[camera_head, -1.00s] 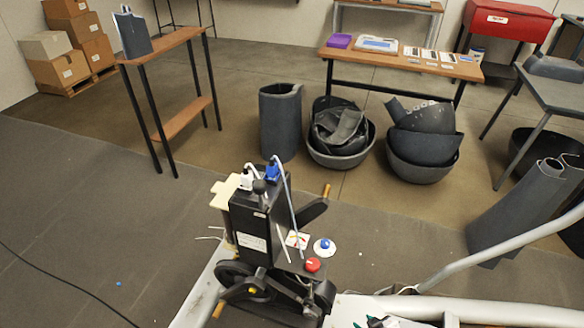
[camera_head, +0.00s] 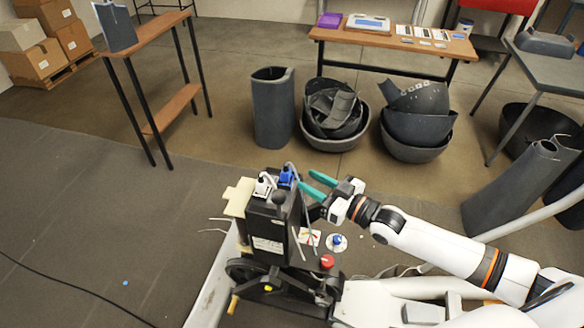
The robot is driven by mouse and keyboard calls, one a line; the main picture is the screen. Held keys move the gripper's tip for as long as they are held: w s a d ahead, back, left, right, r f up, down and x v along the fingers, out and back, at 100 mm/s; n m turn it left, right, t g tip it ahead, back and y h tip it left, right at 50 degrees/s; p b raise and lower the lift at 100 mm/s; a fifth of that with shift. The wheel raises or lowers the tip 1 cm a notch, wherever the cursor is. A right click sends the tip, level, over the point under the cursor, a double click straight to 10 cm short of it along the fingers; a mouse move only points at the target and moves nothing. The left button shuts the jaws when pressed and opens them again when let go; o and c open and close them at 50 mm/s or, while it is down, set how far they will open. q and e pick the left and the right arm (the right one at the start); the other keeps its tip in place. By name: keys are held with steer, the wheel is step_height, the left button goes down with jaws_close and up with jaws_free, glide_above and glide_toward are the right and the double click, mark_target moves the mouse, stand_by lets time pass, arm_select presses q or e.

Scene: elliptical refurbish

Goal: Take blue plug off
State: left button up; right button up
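The blue plug (camera_head: 286,177) sits on top of the black machine console (camera_head: 268,226), with a cable attached. A white plug (camera_head: 264,185) sits just left of it. My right gripper (camera_head: 308,181) reaches in from the right with two green fingers spread apart, pointing left. Its fingertips are just right of the blue plug, and I see a gap between them; I cannot tell whether they touch the plug. My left gripper is not in view.
A red knob (camera_head: 327,262) and a blue button (camera_head: 337,239) are on the machine's right side. Stacked dark bins (camera_head: 417,125) and a grey cylinder (camera_head: 273,108) stand behind. A wooden shelf table (camera_head: 150,45) is at the back left.

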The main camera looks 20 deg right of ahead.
mark_target(288, 169)
steer(key=p+x, duration=0.1)
steer(key=x, duration=0.9)
steer(key=shift+w+a, duration=0.1)
steer(key=shift+w, duration=0.05)
steer(key=shift+c, duration=0.4)
jaws_close()
